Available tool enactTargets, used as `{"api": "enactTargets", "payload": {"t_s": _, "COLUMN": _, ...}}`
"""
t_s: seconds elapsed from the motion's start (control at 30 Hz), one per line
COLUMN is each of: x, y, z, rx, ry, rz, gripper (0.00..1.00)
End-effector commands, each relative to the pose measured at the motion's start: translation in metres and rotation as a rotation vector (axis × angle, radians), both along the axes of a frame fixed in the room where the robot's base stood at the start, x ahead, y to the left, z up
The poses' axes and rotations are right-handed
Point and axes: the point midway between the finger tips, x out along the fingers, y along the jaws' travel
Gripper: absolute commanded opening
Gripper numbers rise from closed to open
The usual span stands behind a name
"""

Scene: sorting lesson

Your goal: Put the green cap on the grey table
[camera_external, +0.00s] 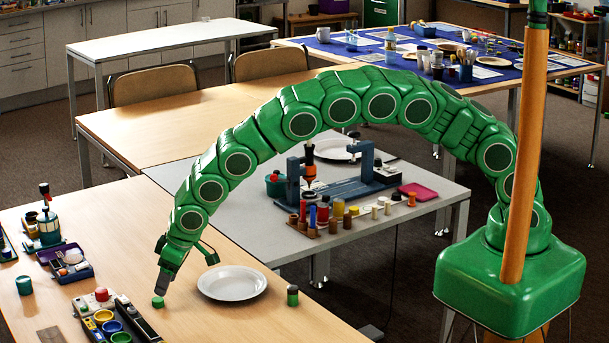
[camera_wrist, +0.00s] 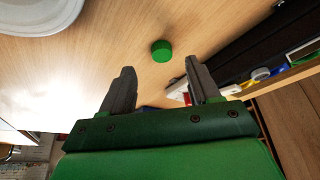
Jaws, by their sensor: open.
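A small round green cap (camera_external: 158,301) lies on the wooden table in the foreground. In the wrist view the green cap (camera_wrist: 161,50) sits just beyond my fingertips, roughly midway between them and not gripped. My gripper (camera_external: 163,285) is pointed down close over the cap. In the wrist view its two fingers (camera_wrist: 160,67) are spread apart with nothing between them. The grey table (camera_external: 272,238) stands behind and to the right of the wooden table, with a bare patch at its near left.
A white plate (camera_external: 232,283) lies right of my gripper. A tray with coloured cups (camera_external: 118,318) is just left of the cap. A small green-topped jar (camera_external: 292,295) stands right of the plate. A blue apparatus (camera_external: 345,190), several bottles and a pink item (camera_external: 418,191) occupy the grey table.

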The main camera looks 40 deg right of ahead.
Motion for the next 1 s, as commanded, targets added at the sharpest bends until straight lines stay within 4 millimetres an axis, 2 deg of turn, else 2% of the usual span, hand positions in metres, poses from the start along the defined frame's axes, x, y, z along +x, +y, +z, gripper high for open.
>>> {"api": "enactTargets", "payload": {"t_s": 0.6, "x": 0.013, "y": 0.017, "z": -0.041, "rx": 0.001, "ry": 0.001, "rz": 0.000, "gripper": 0.61}}
{"api": "enactTargets", "payload": {"t_s": 0.97, "x": 0.015, "y": 0.018, "z": -0.045, "rx": 0.000, "ry": 0.000, "rz": 0.000, "gripper": 0.61}}
{"api": "enactTargets", "payload": {"t_s": 1.0, "x": 0.015, "y": 0.018, "z": -0.045, "rx": 0.000, "ry": 0.000, "rz": 0.000, "gripper": 0.58}}
